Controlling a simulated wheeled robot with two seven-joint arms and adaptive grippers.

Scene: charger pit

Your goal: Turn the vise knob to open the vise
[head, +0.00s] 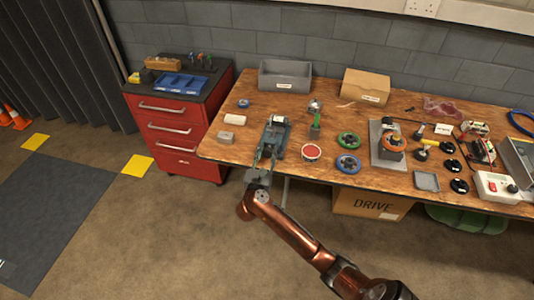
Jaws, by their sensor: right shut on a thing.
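The vise (277,134) is a grey-green block with a light top part, standing at the front edge of the wooden workbench, left of its middle. My right arm comes in from the lower right. My right gripper (263,162) is at the front end of the vise, its fingers pointing away over the bench edge. It is shut on the vise knob, which the fingers mostly hide. How far apart the vise jaws stand is too small to tell. My left gripper is not in view.
A red drawer cabinet (176,145) stands left. The floor in front is free.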

